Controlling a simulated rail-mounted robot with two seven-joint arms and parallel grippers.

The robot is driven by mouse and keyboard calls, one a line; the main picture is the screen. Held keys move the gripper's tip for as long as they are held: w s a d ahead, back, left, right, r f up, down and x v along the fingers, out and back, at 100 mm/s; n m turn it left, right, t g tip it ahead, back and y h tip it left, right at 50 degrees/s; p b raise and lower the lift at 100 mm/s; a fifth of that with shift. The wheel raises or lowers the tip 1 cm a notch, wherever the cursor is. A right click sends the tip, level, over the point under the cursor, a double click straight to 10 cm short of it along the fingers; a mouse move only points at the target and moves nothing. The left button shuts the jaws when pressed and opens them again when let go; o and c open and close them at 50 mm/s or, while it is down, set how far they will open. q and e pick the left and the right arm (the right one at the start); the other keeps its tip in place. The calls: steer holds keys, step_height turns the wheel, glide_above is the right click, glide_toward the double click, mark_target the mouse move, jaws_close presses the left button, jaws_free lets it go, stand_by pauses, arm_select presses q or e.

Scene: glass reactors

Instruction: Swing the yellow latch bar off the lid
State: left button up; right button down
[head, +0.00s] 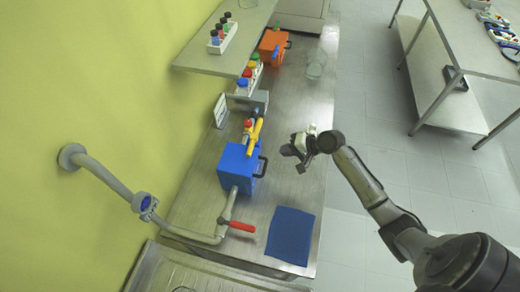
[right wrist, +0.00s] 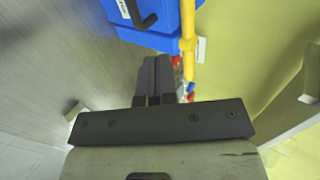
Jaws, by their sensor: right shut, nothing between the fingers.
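The yellow latch bar (head: 256,136) sits at the far end of the blue box (head: 234,168) on the steel bench. It also shows in the right wrist view (right wrist: 187,45), beside the blue box (right wrist: 150,34). The box has a black handle on its right side. I cannot tell how far the bar overlaps the lid. My right gripper (head: 291,154) is to the right of the box and bar, apart from both. Its fingers (right wrist: 156,62) are shut and empty in the right wrist view, pointing toward the box. My left gripper is not in view.
A pipe with a red-handled valve (head: 237,226) stands before the box. A blue mat (head: 290,235) lies at the near right of the bench. Bottles (head: 243,83), an orange box (head: 272,47) and glassware (head: 317,64) stand farther back. A shelf (head: 229,52) overhangs the left.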

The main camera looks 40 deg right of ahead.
mark_target(252, 152)
steer(key=x, duration=0.2)
steer(key=r+p+x, duration=0.1)
steer(key=x, duration=0.2)
steer(key=w+x, duration=0.1)
steer(key=x, duration=0.2)
steer(key=shift+a+r, duration=0.1)
steer(key=shift+a, duration=0.2)
steer(key=shift+w+a+r+p, duration=0.1)
steer(key=shift+w+a+p, duration=0.3)
steer(key=shift+w, duration=0.15)
steer(key=shift+w+a, duration=0.15)
steer(key=shift+w, duration=0.1)
steer(key=shift+w, duration=0.15)
